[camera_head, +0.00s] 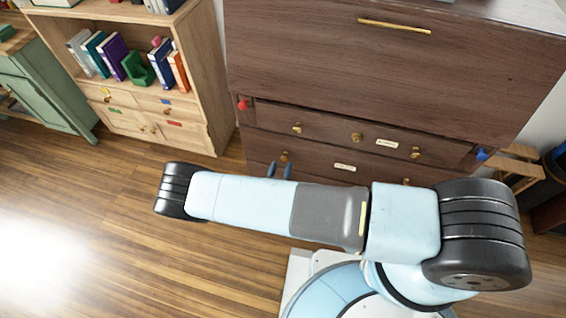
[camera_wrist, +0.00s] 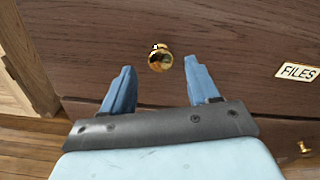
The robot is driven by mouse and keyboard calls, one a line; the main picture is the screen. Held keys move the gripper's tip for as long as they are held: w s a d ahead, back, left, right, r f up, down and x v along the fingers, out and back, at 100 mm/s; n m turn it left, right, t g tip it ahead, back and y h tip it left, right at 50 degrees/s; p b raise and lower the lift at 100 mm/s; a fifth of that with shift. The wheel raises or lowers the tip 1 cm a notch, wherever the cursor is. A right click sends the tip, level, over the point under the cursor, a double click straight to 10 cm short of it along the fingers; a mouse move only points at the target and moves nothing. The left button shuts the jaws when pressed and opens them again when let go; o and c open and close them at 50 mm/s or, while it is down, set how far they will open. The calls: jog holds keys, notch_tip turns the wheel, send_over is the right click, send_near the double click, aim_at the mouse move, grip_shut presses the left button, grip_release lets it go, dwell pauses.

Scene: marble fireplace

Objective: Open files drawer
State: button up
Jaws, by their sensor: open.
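The files drawer (camera_wrist: 235,50) is a dark wood front that looks shut, with a white FILES label (camera_wrist: 297,72) on it. Its round brass knob (camera_wrist: 160,58) is at the top middle of the wrist view. My gripper (camera_wrist: 161,68) is open, its two blue fingers on either side of the knob in the picture; I cannot tell whether the tips reach around it. In the head view, my gripper (camera_head: 280,170) shows as two blue fingertips just below the left knob (camera_head: 284,156) of the lower drawer, which bears a white label (camera_head: 345,167). My arm hides the cabinet's lower part.
Another drawer (camera_head: 326,128) with brass knobs and a label sits above it, under a large panel with a brass bar handle (camera_head: 394,26). A light wood bookcase (camera_head: 150,90) stands to the left. The wooden floor (camera_head: 130,190) at front left is clear.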

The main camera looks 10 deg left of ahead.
aim_at(283, 160)
jog(key=shift+w+d, duration=0.1)
jog(key=shift+w, duration=1.45)
jog(key=shift+c, duration=0.3)
grip_shut()
